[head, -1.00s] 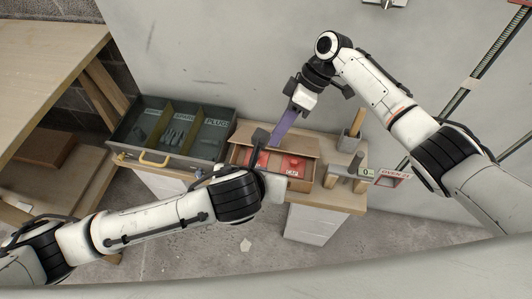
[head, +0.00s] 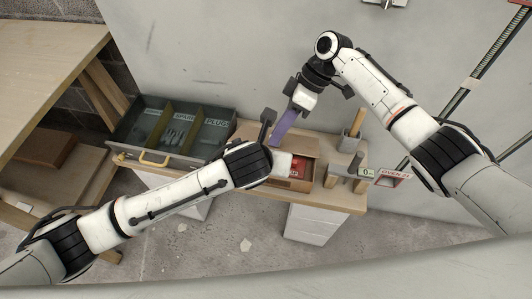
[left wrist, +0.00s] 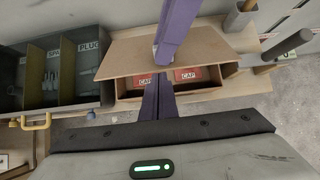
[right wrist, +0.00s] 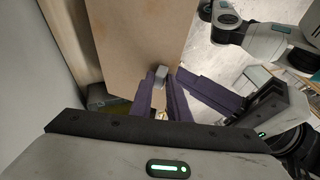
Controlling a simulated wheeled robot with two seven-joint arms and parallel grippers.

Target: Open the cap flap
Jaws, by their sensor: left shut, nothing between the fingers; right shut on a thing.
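The cap box (head: 290,184) is a brown box on the bench; red CAP labels (left wrist: 187,75) show inside its front opening in the left wrist view. Its flap (head: 300,146) is a flat brown panel, tilted up at its front edge, and fills much of the right wrist view (right wrist: 135,40). My right gripper (head: 276,142) is shut on the flap's small grey tab (right wrist: 160,73) at that edge. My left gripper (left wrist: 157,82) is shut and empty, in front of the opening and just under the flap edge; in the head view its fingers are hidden.
A grey open tray (head: 160,158) with dividers and a yellow handle stands left of the box. A wooden holder with a hammer-like tool (head: 355,165) and a red-framed sign (head: 392,176) are at right. A wooden table (head: 45,60) is at far left.

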